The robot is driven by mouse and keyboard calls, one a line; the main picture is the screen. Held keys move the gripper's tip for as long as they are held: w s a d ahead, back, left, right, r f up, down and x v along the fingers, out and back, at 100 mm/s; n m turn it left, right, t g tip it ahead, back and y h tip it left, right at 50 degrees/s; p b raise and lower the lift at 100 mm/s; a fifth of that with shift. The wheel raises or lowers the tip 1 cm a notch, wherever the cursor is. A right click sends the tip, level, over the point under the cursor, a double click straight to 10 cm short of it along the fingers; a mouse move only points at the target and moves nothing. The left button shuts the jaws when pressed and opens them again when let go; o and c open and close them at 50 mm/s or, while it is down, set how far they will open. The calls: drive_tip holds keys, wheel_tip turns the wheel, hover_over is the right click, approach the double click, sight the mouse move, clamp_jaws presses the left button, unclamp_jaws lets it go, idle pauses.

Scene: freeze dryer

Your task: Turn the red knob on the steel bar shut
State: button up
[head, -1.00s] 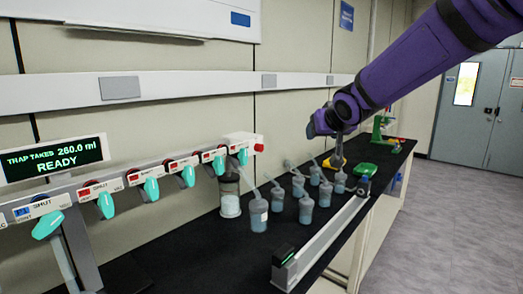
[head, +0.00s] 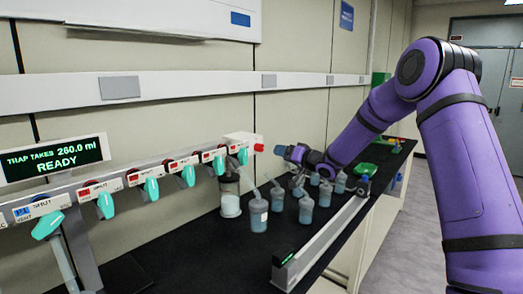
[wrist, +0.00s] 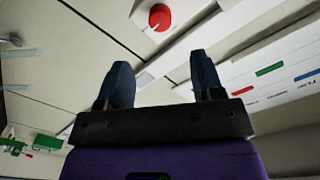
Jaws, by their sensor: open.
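The red knob (head: 259,147) sits on the right face of the white box (head: 238,141) at the far end of the steel bar (head: 160,163). In the wrist view the round red knob (wrist: 160,17) shows near the top, beyond my fingertips and roughly between them. My gripper (head: 281,151) is just to the right of the knob in the head view, pointing left toward it. In the wrist view my gripper (wrist: 163,72) has its two dark fingers spread apart with nothing between them. A gap shows between the fingertips and the knob.
Several teal valve handles (head: 151,188) hang along the bar. Below, capped flasks (head: 258,215) stand on the black bench top (head: 222,262), with a low grey rail (head: 320,243) along its front. A display reading READY (head: 54,159) is at the left.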

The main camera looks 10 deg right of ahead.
sight(262, 149)
drive_tip(key=x, duration=1.1)
drive_tip(key=shift+s, duration=0.1)
drive_tip(key=c, duration=0.9)
